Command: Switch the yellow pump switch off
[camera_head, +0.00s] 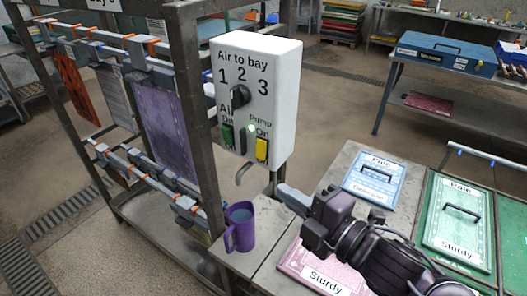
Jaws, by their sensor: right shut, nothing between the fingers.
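The yellow pump switch (262,150) sits at the lower right of the white control box (275,85), under the words "Pump On". A small green light glows just above and left of it. Which way the switch is tipped is too small to tell. My right gripper (284,192) is shut and empty, below and a little right of the switch and apart from it. My left gripper is not in view.
A green switch (228,136) and a black rotary knob (240,96) share the box. A bent pipe (243,172) hangs below it. A purple mug (240,228) stands left of my gripper. Labelled panels, blue (355,185) and green (455,240), lie right.

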